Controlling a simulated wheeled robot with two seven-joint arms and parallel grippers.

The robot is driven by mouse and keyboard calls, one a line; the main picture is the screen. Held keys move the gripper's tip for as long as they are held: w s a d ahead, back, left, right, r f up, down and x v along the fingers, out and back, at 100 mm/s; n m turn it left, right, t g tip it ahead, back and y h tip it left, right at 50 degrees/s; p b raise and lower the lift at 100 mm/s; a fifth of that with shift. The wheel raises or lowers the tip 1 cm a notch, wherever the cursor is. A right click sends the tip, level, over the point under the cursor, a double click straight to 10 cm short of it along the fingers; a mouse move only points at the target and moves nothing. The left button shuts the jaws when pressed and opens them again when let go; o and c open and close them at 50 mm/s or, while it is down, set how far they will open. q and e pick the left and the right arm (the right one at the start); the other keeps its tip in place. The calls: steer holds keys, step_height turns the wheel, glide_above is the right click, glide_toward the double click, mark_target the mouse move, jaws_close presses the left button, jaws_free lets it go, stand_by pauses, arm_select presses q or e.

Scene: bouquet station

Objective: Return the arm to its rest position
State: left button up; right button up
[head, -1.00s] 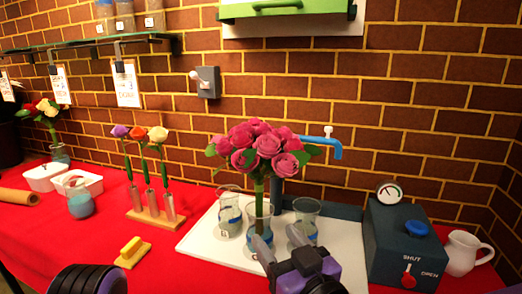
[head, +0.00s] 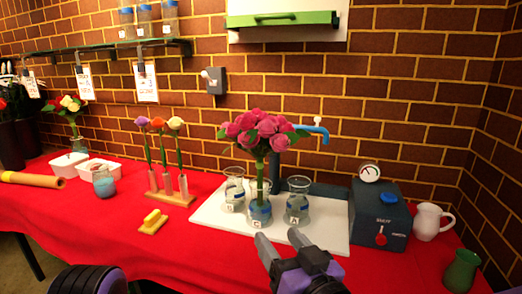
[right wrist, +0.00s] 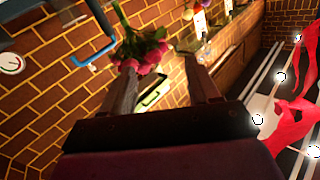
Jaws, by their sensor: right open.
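My right gripper (head: 280,240) is open and empty, in front of the white tray (head: 330,245). It also shows in the right wrist view (right wrist: 160,64), its two fingers apart with nothing between them. The pink rose bouquet (head: 258,130) stands upright in the middle glass vase (head: 260,213) on the tray, beyond my fingers. The bouquet is also in the right wrist view (right wrist: 143,48), tilted. My left gripper is not in view; only a dark and purple part of my left arm is at the bottom left.
Glass vases stand left (head: 234,192) and right (head: 298,203) of the middle one. A dark box with gauge (head: 380,220), white jug (head: 431,222) and green jug (head: 461,270) are right. Red cloth is clear in front.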

steer(key=d+f+m+g+h+p, duration=0.1)
steer(key=d+f+m+g+h, duration=0.35)
steer(key=f, duration=0.75)
steer(key=d+f+m+g+h+p, duration=0.15)
steer(key=d+f+m, duration=0.35)
steer(key=d+f, duration=0.6)
steer(key=s+d+f+g+h+p, duration=0.1)
steer(key=s+d+f, duration=0.4)
steer(key=s+f, duration=0.5)
steer(key=s+d+f+g+h+p, duration=0.1)
steer(key=s+d+f+g+h, duration=0.2)
steer(key=s+d+f+g, duration=0.3)
steer(key=s+f, duration=0.4)
steer(key=s, duration=0.3)
steer(key=shift+s+h, duration=0.25)
steer(key=shift+h, duration=0.15)
steer(key=shift+f, duration=0.1)
